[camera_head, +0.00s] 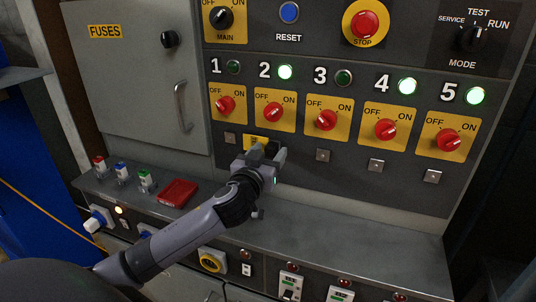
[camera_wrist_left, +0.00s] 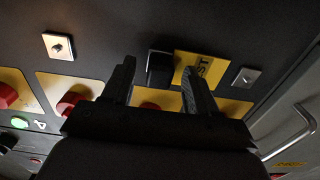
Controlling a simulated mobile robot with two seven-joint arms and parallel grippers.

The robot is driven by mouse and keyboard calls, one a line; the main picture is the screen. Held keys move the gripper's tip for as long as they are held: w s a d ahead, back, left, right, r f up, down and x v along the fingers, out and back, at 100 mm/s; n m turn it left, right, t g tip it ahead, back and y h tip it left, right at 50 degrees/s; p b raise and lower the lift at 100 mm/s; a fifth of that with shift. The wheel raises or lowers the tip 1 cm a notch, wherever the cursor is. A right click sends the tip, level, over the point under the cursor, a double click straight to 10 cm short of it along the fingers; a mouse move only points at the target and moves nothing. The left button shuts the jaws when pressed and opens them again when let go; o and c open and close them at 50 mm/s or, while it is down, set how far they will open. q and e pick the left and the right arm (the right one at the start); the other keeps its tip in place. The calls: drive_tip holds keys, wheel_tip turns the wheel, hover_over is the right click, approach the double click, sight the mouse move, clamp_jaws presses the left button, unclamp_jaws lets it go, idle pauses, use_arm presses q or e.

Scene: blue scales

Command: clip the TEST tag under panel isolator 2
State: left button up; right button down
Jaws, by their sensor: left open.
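The TEST tag is a yellow plate (camera_head: 254,140) with a black block at one end, against the dark panel below the red isolator 2 knob (camera_head: 273,112). In the left wrist view the tag (camera_wrist_left: 204,68) shows the letters "ST". Its black block (camera_wrist_left: 160,68) lies between my left gripper's fingers, where isolator 2's metal clip would be; that clip is hidden. My left gripper (camera_head: 265,156) is open, close in front of the tag; its fingers (camera_wrist_left: 158,76) stand apart around the block. One finger partly covers the yellow plate. I cannot tell whether they touch. My right gripper is out of view.
Square metal clips sit under isolator 1 (camera_head: 230,138) and isolator 3 (camera_head: 323,156). Red isolator knobs stand out just above. A grey ledge (camera_head: 340,215) runs below the panel, with a red box (camera_head: 177,193) at left. The fuse cabinet handle (camera_head: 182,107) juts out at left.

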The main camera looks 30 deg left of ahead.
use_arm(q)
drive_tip(key=shift+s, duration=0.1)
drive_tip(key=b+v, duration=0.1)
drive_tip(key=v, duration=0.6)
drive_tip(key=shift+f, duration=0.1)
idle(0.7)
